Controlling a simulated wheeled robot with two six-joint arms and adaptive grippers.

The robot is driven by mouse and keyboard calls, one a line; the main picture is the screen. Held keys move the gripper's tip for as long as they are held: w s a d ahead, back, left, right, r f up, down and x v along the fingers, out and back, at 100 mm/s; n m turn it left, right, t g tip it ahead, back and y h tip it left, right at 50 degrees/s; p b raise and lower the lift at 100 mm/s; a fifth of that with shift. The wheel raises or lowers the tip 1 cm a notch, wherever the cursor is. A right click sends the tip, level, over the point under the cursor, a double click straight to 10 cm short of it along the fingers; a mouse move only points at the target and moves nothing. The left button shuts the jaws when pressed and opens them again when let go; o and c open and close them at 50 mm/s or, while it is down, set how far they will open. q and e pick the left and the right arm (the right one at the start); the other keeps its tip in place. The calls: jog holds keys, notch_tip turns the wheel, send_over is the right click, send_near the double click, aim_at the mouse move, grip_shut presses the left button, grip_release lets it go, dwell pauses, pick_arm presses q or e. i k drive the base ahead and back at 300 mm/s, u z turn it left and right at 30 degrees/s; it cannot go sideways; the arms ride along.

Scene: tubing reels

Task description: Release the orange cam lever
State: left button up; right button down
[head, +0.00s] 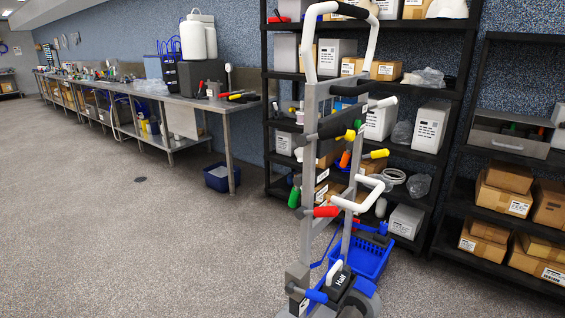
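The orange cam lever (345,159) shows as a short orange grip on the upright grey frame of a wheeled trolley (308,150). Neither of my grippers shows in the head view.
The trolley also carries a green grip (294,197), a red grip (326,211) and a blue grip (316,296). A blue basket (372,259) is behind it. Black shelves (458,95) with boxes stand close behind. The floor (140,240) to the left is open.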

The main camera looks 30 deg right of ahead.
aim_at(345, 159)
jog(key=u, duration=0.25)
jog(key=i, duration=2.65)
jog(key=z, duration=1.6)
jog(key=i, duration=1)
jog(key=z, duration=0.8)
